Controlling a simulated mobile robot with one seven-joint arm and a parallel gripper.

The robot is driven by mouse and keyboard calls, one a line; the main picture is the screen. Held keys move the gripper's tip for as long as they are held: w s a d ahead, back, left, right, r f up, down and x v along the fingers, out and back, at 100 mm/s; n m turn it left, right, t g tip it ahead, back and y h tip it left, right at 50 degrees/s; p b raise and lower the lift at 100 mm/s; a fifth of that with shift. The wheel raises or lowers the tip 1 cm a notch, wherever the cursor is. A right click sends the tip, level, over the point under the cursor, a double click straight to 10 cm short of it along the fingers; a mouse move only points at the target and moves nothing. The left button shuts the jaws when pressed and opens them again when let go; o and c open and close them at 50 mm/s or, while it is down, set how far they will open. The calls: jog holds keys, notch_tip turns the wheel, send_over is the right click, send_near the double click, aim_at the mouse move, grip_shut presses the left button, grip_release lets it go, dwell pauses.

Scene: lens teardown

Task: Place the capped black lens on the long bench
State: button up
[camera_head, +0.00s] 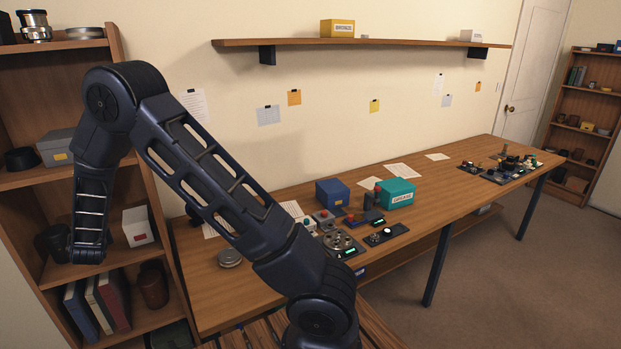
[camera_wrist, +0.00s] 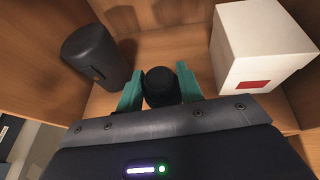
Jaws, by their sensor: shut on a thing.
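My gripper (camera_wrist: 158,78) shows in the wrist view with its two teal fingers closed on either side of a round black lens (camera_wrist: 160,88). The lens is inside a wooden shelf compartment; I cannot tell whether it touches the shelf board. Its cap is too dark to make out. In the head view my arm reaches down at the left shelf unit, and the fingers and lens are hidden there. The long bench (camera_head: 212,280) runs along the wall, from the shelf unit to near the door.
A dark cylinder (camera_wrist: 95,55) stands left of my gripper, and a white box (camera_wrist: 258,45) with a red label stands right, also in the head view (camera_head: 137,227). The bench holds a blue box (camera_head: 332,192), a teal box (camera_head: 396,193) and small devices. Its right-middle stretch is clear.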

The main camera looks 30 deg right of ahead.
jog(key=s+d+f+m+g+h, duration=0.1)
jog(key=s+d+m+h, duration=0.35)
jog(key=d, duration=0.75)
jog(key=s+d+f+m+g+h, duration=0.1)
jog(key=s+d+m+h, duration=0.35)
jog(key=d, duration=0.65)
jog(key=w+d+r+m+g+h, duration=0.2)
jog(key=w+d, duration=0.5)
jog(key=d, duration=0.5)
jog(key=w+d+r+m+g+h, duration=0.1)
jog(key=w+d+r+h, duration=0.15)
jog(key=w+d, duration=0.7)
jog(key=d+r+m+g+h, duration=0.1)
jog(key=d+r+m+g, duration=0.1)
jog(key=d, duration=1.2)
jog(key=d+r+m+g, duration=0.3)
jog(key=d, duration=1.1)
jog(key=shift+h, duration=0.25)
jog(key=f, duration=2)
jog(key=shift+w+f, duration=0.1)
jog(key=shift+w, duration=0.1)
jog(key=shift+f, duration=0.1)
jog(key=o, duration=1)
jog(key=shift+o, duration=0.2)
